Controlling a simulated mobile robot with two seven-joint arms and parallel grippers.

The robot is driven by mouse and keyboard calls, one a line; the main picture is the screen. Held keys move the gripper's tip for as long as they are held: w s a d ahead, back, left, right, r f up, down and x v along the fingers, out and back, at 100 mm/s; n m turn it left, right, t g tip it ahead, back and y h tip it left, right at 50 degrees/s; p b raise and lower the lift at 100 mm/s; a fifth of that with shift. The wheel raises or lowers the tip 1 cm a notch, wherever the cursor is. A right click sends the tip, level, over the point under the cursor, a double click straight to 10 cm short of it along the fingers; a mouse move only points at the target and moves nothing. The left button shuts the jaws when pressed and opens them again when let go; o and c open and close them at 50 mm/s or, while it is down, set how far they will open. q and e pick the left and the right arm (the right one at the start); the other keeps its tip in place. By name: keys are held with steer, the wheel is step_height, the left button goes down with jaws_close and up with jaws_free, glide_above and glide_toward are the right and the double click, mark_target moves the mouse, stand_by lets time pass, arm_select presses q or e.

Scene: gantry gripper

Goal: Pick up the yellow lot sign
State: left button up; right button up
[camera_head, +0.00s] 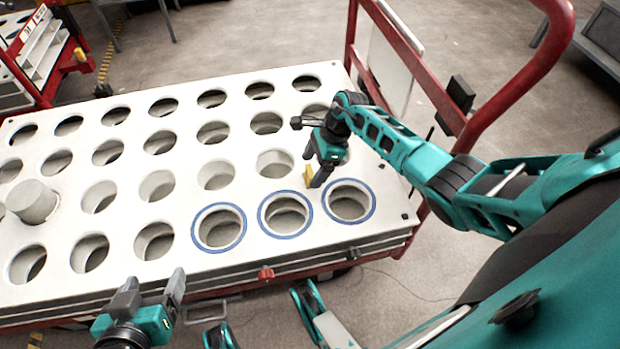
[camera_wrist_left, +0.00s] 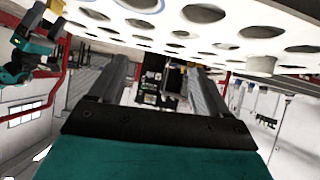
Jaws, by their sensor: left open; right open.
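The yellow lot sign (camera_head: 309,174) is a small upright yellow piece on the white plate, just behind the blue-ringed holes. My right gripper (camera_head: 307,150) is open above the plate; its near finger is right beside the sign and overlaps it in view. I cannot tell if they touch. My left gripper (camera_head: 154,281) is open and empty at the plate's front edge. Its two spread fingers also show in the left wrist view (camera_wrist_left: 157,66), with nothing between them.
The white plate (camera_head: 190,187) has rows of round holes and lies on a red cart. A grey cylinder (camera_head: 33,201) stands up at the left. A red cart handle (camera_head: 520,85) rises at the right. A second red cart (camera_head: 75,55) is at the far left.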

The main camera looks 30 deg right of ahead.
steer(key=x, duration=0.2)
steer(key=shift+a+f+b, duration=0.15)
steer(key=shift+f+b, duration=0.15)
steer(key=shift+b, duration=0.05)
steer(key=c, duration=1.1)
